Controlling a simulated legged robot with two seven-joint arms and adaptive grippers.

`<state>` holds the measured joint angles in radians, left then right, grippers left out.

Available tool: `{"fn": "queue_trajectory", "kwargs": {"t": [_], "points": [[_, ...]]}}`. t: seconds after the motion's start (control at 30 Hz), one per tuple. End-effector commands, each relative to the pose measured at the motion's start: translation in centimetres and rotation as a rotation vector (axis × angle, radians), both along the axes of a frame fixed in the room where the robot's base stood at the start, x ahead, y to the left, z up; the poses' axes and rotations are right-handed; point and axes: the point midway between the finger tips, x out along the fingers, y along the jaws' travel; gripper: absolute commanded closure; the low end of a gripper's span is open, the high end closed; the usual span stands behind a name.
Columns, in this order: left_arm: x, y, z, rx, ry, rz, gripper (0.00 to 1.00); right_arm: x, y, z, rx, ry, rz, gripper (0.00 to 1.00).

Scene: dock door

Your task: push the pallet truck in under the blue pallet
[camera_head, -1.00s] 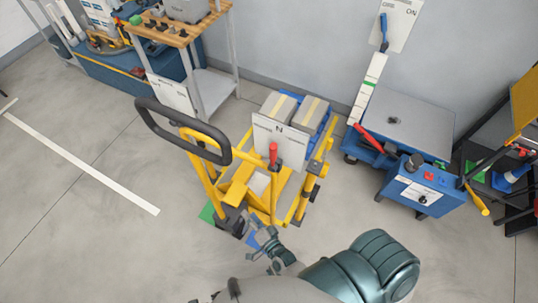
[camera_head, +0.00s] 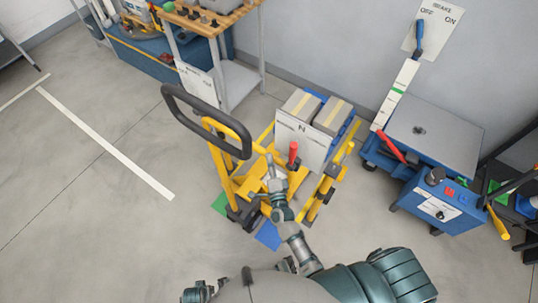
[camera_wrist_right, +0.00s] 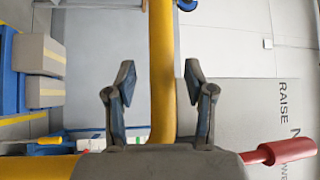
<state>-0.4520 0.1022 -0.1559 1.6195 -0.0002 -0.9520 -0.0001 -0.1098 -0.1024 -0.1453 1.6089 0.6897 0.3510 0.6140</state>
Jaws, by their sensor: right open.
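The yellow pallet truck (camera_head: 325,188) stands mid-floor with its black loop handle (camera_head: 163,97) toward the left. Its white plate marked N (camera_head: 300,140) carries a red lever (camera_head: 293,153), which also shows in the right wrist view (camera_wrist_right: 282,150). The blue pallet (camera_head: 353,112) lies behind the plate, mostly hidden under two boxes; its blue side shows in the wrist view (camera_wrist_right: 9,85). How far the forks are under it is hidden. My right gripper (camera_head: 271,165) is at the truck's upright. In the wrist view its open fingers (camera_wrist_right: 157,82) stand either side of a yellow bar (camera_wrist_right: 162,55). My left gripper does not show.
A blue lift cart (camera_head: 435,205) with a grey top stands right of the truck. A brake lever panel (camera_head: 432,28) is on the wall. A wooden-topped bench (camera_head: 215,18) stands behind left. Green and blue floor patches lie by the truck. The left floor is clear.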

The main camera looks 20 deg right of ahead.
Motion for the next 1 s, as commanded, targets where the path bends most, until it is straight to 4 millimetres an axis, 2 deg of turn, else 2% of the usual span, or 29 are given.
{"fn": "queue_trajectory", "kwargs": {"t": [0.1, 0.2, 0.53, 0.57, 0.7, 0.77, 1.0], "points": [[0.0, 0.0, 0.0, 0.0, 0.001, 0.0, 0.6, 1.6, -0.2, 0.2, 0.0, 0.001, 0.0, 0.46], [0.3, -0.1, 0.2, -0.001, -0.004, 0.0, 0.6, 2.4, -0.3, 0.3, 0.001, 0.0, 0.0, 0.46], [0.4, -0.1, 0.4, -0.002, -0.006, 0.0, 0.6, 2.7, -0.3, 0.4, 0.0, 0.001, 0.0, 0.46], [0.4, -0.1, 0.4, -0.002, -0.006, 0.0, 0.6, 2.7, -0.3, 0.4, 0.0, 0.001, 0.0, 0.51], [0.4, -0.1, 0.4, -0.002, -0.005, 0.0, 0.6, 2.7, -0.3, 0.4, 0.0, 0.001, 0.0, 0.86], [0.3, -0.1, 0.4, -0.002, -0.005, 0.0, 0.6, 2.7, -0.3, 0.3, 0.0, 0.001, 0.0, 1.0], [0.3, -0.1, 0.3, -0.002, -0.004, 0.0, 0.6, 2.8, -0.4, 0.2, -0.001, 0.003, 0.0, 1.0]]}}
